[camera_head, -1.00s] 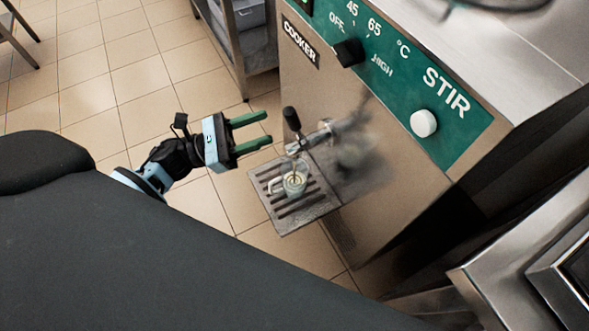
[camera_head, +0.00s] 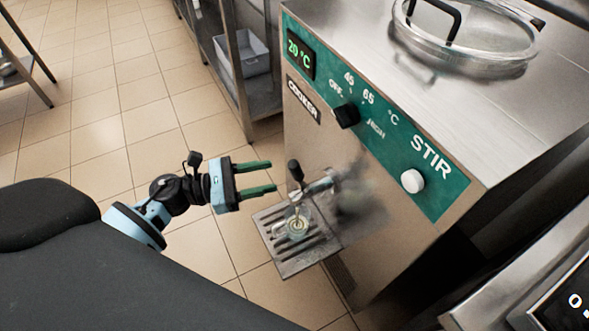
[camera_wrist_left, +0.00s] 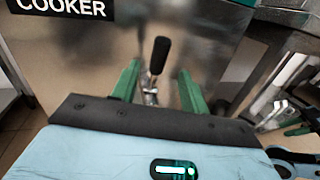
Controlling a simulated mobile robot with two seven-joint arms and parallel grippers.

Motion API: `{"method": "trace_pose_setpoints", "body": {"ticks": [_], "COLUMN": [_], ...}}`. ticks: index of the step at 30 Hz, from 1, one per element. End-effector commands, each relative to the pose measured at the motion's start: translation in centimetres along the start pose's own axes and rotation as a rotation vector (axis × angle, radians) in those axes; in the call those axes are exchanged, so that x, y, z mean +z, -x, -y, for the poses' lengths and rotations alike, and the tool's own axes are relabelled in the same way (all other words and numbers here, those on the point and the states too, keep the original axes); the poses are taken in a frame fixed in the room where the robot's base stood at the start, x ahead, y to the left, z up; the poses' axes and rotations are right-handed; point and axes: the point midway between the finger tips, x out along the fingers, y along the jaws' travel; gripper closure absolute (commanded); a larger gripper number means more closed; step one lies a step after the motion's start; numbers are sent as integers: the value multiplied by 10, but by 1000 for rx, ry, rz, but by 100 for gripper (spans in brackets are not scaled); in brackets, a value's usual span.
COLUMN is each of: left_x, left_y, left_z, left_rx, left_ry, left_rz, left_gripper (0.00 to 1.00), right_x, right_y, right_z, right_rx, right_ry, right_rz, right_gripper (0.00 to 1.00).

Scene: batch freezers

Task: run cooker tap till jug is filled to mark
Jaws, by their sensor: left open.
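The cooker (camera_head: 300,140) is a steel cabinet with a green panel. Its tap (camera_head: 318,187) sticks out from the front, with a black lever handle (camera_head: 295,170) standing up. A clear jug (camera_head: 297,226) stands on the slatted drip tray (camera_head: 290,264) under the tap, with something pale inside; its mark and fill level are too small to tell. My left gripper (camera_head: 271,177) is open and empty, just left of the lever. In the left wrist view the lever (camera_wrist_left: 159,55) shows between the two green fingers (camera_wrist_left: 157,88), apart from both.
A round clear lid (camera_head: 465,40) with a black handle lies on the cooker top. A steel shelf with a grey bin (camera_head: 245,52) stands behind. Another machine with a display (camera_head: 565,305) is at lower right. Open tiled floor lies left.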

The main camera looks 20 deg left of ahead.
Motion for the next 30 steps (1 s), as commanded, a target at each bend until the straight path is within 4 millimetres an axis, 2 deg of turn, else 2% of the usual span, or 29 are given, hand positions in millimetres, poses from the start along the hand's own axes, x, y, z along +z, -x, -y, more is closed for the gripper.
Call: {"method": "trace_pose_setpoints", "body": {"ticks": [3, 9, 21, 25, 30], "left_x": [2, 0, 0, 0, -2], "left_y": [1, -4, -59, -71, -77], "left_z": [-1, -1, -1, -1, -1], "left_rx": [4, 4, 5, 4, 4], "left_ry": [-2, 1, 0, 1, 0], "left_rz": [-25, -26, -23, -24, -26], "left_gripper": [55, 55, 55, 55, 55], "right_x": [6, 7, -4, -4, -2], "right_y": [7, 6, 12, 13, 13], "right_z": [4, 5, 3, 3, 3], "right_rx": [-2, -2, -2, -1, -1], "right_ry": [-12, -16, -7, -5, -4], "right_rz": [15, 18, 4, 4, 8], "right_gripper": [64, 64, 64, 64, 64]}}
